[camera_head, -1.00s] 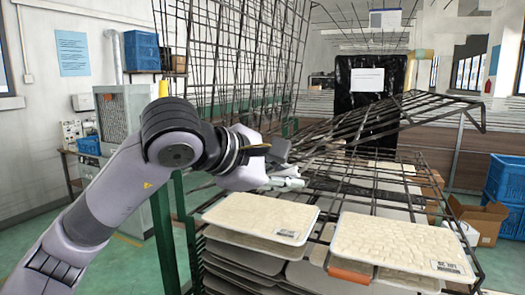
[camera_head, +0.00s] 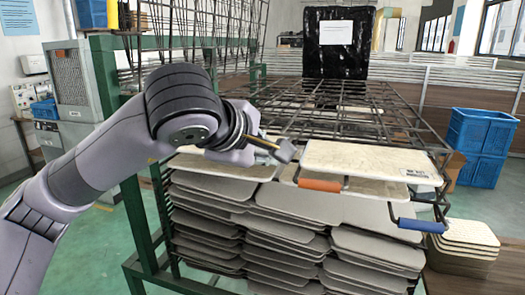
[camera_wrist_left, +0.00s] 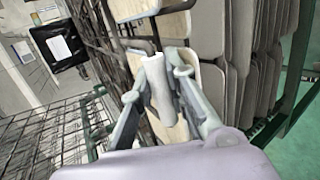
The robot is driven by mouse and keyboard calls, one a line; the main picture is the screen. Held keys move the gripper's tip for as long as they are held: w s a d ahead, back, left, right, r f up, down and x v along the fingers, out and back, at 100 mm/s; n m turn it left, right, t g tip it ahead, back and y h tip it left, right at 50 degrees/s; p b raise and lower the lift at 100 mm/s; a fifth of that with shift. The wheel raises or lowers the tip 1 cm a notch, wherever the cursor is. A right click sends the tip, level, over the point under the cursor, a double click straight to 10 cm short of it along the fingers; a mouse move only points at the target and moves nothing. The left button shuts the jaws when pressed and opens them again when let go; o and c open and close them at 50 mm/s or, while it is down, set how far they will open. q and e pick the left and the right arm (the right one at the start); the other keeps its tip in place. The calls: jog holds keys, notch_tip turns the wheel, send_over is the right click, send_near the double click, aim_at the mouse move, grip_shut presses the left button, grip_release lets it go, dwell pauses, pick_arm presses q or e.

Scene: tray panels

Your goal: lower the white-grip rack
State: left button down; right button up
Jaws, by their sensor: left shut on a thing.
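My left gripper (camera_head: 282,152) is at the front edge of the rack stack, beside the left cream panel. In the left wrist view its fingers (camera_wrist_left: 160,85) are closed around a white grip (camera_wrist_left: 159,92). The white grip is hidden by the gripper in the head view. A dark wire rack (camera_head: 335,112) lies about level behind the gripper, over the stack; its join to the white grip is not clear. My right gripper is not in view.
Cream panels (camera_head: 365,160) lie on top, above several grey trays (camera_head: 270,225). An orange grip (camera_head: 320,185) and a blue grip (camera_head: 422,225) stick out in front. Upright wire racks (camera_head: 215,35) stand at back left in a green frame (camera_head: 110,75). Blue crates (camera_head: 480,145) are at right.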

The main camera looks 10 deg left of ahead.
pick_arm(q)
jog(key=shift+s+f, duration=0.1)
jog(key=shift+f, duration=0.55)
jog(key=c, duration=1.8)
grip_release()
jog(key=shift+o, duration=1.3)
jog(key=shift+r, duration=0.1)
jog(key=shift+r, duration=0.15)
jog(key=v, duration=1.1)
jog(key=shift+s+r, duration=0.3)
jog(key=shift+a+f, duration=0.1)
